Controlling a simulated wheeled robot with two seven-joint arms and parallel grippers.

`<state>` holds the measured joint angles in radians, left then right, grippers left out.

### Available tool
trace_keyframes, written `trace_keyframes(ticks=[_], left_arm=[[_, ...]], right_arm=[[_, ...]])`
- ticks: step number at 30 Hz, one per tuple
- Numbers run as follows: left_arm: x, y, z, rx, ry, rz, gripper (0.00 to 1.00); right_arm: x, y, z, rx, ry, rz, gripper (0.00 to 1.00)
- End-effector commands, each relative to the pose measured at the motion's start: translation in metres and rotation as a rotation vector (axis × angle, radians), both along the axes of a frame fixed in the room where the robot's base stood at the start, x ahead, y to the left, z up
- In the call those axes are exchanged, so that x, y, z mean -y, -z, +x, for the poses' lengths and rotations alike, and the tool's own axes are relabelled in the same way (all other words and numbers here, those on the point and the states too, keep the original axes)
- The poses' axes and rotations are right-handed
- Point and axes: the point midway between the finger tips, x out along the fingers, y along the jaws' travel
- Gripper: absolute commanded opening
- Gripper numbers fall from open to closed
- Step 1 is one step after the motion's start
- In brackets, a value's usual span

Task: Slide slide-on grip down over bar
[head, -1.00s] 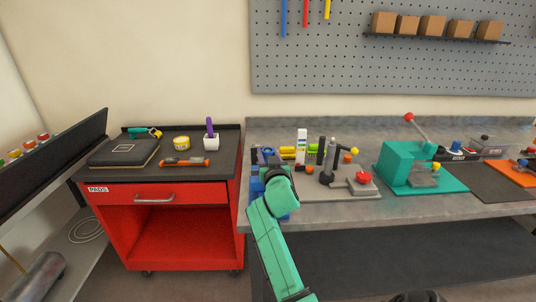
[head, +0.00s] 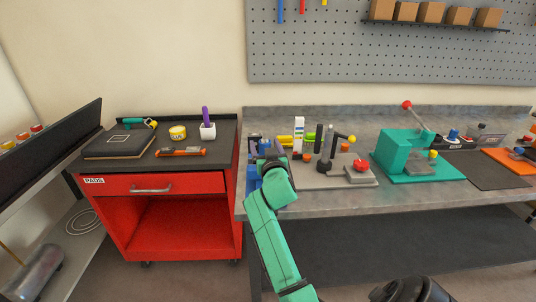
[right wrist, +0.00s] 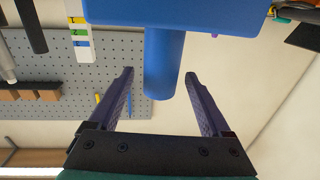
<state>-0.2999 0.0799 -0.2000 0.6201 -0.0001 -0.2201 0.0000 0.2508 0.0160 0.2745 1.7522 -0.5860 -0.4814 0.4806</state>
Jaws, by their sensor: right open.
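A blue cylinder (right wrist: 164,65) juts from a blue block (right wrist: 180,14) in the right wrist view, which looks upside down. It appears to be the slide-on grip. My right gripper (right wrist: 160,88) is open, with one finger on each side of the cylinder and a gap to both. In the head view the right gripper (head: 261,148) is at the bench's left end, over the blue block (head: 253,178), and hides most of it. A dark upright post (head: 329,140) and a black cylinder (head: 319,137) stand to the right; I cannot tell which is the bar. My left gripper is not in view.
A red mushroom button (head: 360,165) sits right of the posts. A white box with coloured labels (head: 298,135) stands behind. A teal press (head: 400,155) is farther right. A red cart (head: 135,225) is left of the bench (head: 310,204). Pegboard (head: 380,50) backs it.

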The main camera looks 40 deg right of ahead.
Motion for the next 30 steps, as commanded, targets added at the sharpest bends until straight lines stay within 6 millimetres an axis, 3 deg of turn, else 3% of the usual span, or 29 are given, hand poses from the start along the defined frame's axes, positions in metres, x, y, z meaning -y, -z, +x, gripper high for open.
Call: trace_keyframes(ticks=[5, 18, 30], left_arm=[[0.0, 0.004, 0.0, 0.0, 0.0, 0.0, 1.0], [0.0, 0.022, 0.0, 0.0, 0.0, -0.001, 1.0], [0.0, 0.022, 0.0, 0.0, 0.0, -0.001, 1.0]], right_arm=[[-0.014, 0.002, -0.023, -0.002, -0.001, 0.001, 0.82], [-0.066, 0.004, -0.113, -0.002, -0.001, 0.002, 0.82], [-0.071, 0.0, -0.122, -0.001, 0.001, -0.001, 0.82]])
